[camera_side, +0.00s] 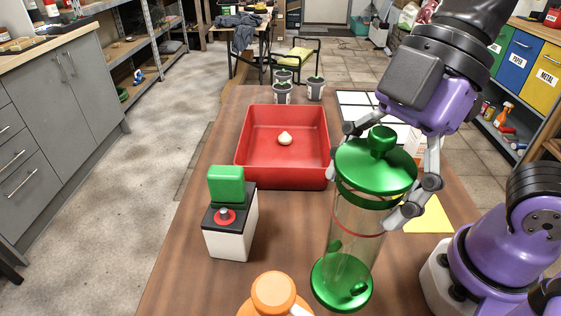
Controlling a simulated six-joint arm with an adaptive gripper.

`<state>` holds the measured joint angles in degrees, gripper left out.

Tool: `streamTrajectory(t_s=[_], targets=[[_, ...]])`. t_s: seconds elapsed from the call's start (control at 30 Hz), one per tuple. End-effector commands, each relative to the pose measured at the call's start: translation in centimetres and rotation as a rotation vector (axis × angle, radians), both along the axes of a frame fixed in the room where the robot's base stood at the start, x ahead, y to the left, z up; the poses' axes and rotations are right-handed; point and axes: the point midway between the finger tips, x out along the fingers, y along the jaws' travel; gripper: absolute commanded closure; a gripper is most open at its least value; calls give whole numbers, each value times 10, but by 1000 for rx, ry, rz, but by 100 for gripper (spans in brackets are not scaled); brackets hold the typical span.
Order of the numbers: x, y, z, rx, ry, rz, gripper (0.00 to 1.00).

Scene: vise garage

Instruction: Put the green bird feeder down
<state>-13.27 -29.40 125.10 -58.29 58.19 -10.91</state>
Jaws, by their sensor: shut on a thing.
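The green bird feeder (357,240) is a clear tube with a green lid on top and a green base below. It stands nearly upright, slightly tilted, at the front right of the table. My gripper (378,195) comes from the upper right and is shut on the feeder just under its lid, one finger on the far left side and one on the near right. I cannot tell whether the feeder's base touches the table (190,285) or hangs a little above it.
A red tray (241,160) holding a small pale bulb (285,138) lies behind the feeder. A white box with a green block and red button (231,222) stands left. An orange-capped object (273,292) is near the front. Small pots (316,89) stand at the back.

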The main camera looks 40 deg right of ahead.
Motion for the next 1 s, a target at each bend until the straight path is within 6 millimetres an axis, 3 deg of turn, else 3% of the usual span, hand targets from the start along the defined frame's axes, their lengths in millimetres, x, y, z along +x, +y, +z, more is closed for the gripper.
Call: streamTrajectory(t_s=[0.2, 0.33, 0.47, 0.7, 0.93, 0.97, 1.0], targets=[[41, -18, -27, 0, 6, -7, 83], [56, -24, -36, 1, 4, -3, 83], [60, -26, -43, 1, 2, 1, 83], [60, -26, -77, 0, 3, 1, 83], [60, -26, -80, -1, 1, 1, 83], [60, -26, -80, -2, 2, 1, 14], [60, -26, -80, -2, 2, 1, 0]])
